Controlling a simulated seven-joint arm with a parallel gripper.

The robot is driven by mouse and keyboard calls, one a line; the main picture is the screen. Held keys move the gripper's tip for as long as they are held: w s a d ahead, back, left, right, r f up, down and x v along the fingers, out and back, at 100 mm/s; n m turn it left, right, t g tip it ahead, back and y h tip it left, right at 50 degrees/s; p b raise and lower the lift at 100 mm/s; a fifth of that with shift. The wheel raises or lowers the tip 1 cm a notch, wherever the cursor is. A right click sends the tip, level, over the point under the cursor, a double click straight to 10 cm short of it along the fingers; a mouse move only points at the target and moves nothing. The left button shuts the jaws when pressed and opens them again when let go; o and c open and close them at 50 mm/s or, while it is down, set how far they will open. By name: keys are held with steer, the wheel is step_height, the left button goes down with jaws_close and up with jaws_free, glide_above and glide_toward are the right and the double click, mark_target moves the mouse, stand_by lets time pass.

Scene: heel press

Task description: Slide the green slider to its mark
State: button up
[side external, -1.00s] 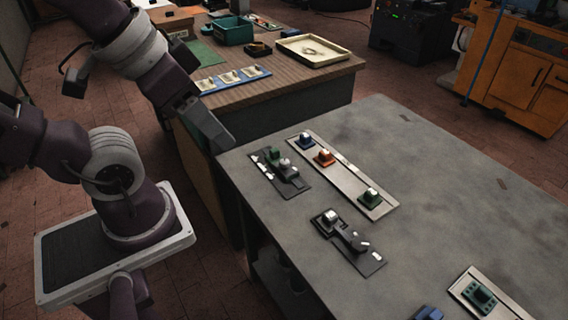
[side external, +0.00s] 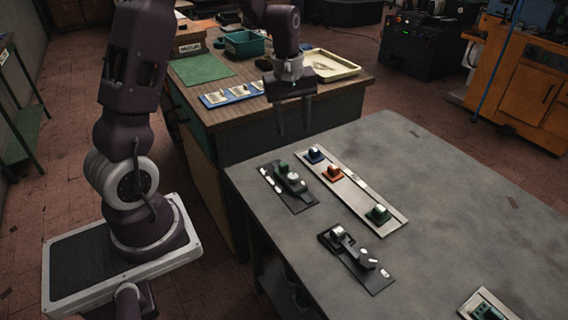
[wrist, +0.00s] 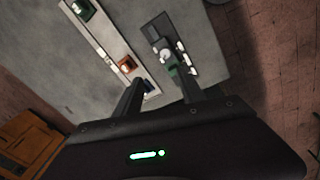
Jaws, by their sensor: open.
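A green block with a pale top (side external: 378,214) sits at the near end of a long pale plate (side external: 357,191); it also shows in the wrist view (wrist: 84,9). Another green piece (side external: 282,167) is on a small dark panel (side external: 299,204) with white marks, and shows in the wrist view (wrist: 173,70). I cannot tell which is the green slider. My gripper (side external: 293,122) is open and empty, pointing down above the table's far edge, apart from both. In the wrist view its fingers (wrist: 158,92) are spread.
The pale plate also carries a blue block (side external: 315,156) and an orange block (side external: 333,173). A second dark panel (side external: 362,263) lies nearer. Another plate (side external: 486,305) is at the bottom right. The grey table (side external: 455,215) is clear to the right.

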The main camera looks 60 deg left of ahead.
mark_target(284, 163)
steer(key=a+f+n, duration=0.1)
steer(key=a+f, duration=0.1)
steer(key=f, duration=0.1)
steer(key=a+f+n+g, duration=0.1)
steer(key=a+f, duration=0.1)
steer(key=f, duration=0.2)
steer(key=w+a+f+n, duration=0.1)
steer(key=a+f, duration=0.1)
steer(key=f, duration=0.1)
steer(key=shift+a+f+n, duration=0.1)
steer(key=shift+f+n, duration=0.05)
steer(key=shift+n, duration=0.25)
step_height(284, 163, down, 7)
steer(key=shift+f, duration=0.1)
jaws_close()
steer(key=shift+w, duration=0.1)
